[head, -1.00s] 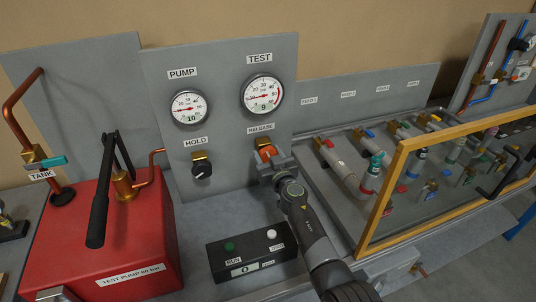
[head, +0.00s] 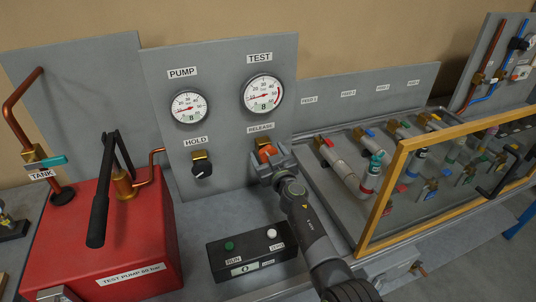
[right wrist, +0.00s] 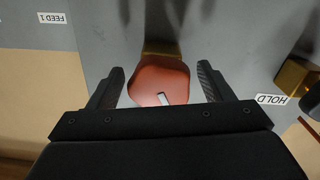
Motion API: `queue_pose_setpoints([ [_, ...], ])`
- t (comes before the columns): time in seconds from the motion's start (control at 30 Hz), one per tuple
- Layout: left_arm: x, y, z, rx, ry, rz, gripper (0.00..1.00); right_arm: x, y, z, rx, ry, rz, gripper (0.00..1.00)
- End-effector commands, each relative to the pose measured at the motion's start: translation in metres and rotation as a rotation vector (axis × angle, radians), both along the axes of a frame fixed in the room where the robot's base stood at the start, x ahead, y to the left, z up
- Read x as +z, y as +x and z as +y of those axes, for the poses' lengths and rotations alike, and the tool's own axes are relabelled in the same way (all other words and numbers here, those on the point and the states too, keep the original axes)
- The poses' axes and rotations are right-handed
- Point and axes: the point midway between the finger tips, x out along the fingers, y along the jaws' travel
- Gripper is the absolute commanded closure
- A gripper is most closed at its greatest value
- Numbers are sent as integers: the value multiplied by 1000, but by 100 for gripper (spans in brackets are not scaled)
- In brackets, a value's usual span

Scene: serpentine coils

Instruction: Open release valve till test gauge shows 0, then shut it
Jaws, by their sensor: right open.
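The orange-red release valve knob (head: 266,154) sits under the RELEASE label on the grey panel. In the right wrist view the knob (right wrist: 160,80) shows a pale pointer mark and lies between the fingers. My right gripper (head: 267,162) is open around the knob, with a gap on both sides (right wrist: 163,85). The black HOLD knob (head: 202,170) is left of the release valve. My left gripper is not in view.
A red test pump (head: 110,240) with a black lever stands at left. A black box (head: 252,253) with RUN and ZERO buttons lies on the bench below the panel. A yellow-framed guard (head: 385,200) and pipe coils stand at right.

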Motion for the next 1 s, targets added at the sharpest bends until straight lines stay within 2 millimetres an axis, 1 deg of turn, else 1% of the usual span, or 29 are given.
queue_pose_setpoints([
  [0.17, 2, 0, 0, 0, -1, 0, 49, 0, -1, 0, 0, 1, 0, 26],
  [0.27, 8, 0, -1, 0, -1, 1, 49, 2, -7, -2, 0, 2, 2, 26],
  [0.37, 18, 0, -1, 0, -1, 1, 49, 3, -17, -6, -1, 3, 3, 26],
  [0.63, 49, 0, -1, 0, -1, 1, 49, 5, -58, -19, -2, 2, 4, 26],
  [0.8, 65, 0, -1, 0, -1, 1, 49, 4, -87, -28, -2, 2, 4, 26],
  [1.0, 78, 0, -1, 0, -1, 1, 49, 2, -121, -39, -2, 0, 2, 26],
])
